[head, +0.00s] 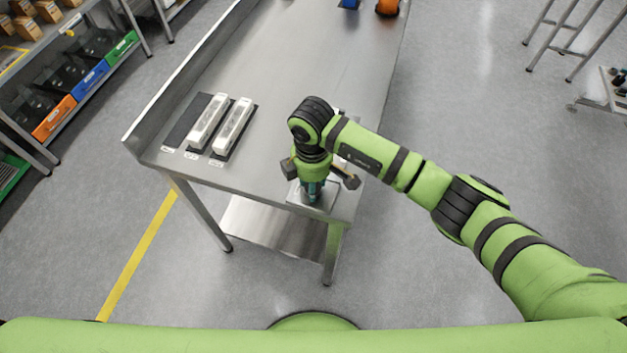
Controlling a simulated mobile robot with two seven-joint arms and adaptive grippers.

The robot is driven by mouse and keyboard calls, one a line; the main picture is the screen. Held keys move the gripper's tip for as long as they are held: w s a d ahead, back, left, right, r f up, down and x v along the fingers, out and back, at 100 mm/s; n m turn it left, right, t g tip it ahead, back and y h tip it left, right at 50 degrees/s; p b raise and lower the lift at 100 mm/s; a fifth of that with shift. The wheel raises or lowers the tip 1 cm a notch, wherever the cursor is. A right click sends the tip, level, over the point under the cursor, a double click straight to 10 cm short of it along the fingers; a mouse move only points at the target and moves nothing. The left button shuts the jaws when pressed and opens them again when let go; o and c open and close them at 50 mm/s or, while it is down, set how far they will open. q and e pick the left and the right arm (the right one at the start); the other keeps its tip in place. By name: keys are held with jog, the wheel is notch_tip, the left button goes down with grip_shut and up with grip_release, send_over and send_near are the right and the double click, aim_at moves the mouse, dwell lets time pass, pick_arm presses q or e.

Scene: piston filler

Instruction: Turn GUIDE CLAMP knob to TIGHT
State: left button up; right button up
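My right arm comes in from the right and reaches over the near right corner of the steel table (290,70). My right gripper (314,182) points down at a small teal-and-grey part on a light square plate (325,205) there. Dark pieces stick out on both sides of it. The wrist covers most of this spot, so I cannot make out the GUIDE CLAMP knob, its marking or whether the fingers grip anything. My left gripper is not in view.
Two white elongated parts (207,121) (232,126) lie on dark mats left of my gripper, with small labels in front. A blue item (349,4) and an orange item (387,7) stand at the far end. The table's middle is clear. Shelves with bins (54,117) stand left.

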jog(key=shift+s+a+m, duration=0.25)
jog(key=shift+a+m, duration=0.05)
jog(key=shift+a, duration=0.05)
jog(key=o, duration=1.1)
jog(key=shift+o, duration=0.2)
jog(key=shift+w+a, duration=0.1)
jog(key=shift+w, duration=0.05)
jog(key=shift+r, duration=0.15)
notch_tip(320, 180, up, 12)
jog(key=shift+a+f, duration=0.1)
jog(key=shift+f, duration=0.1)
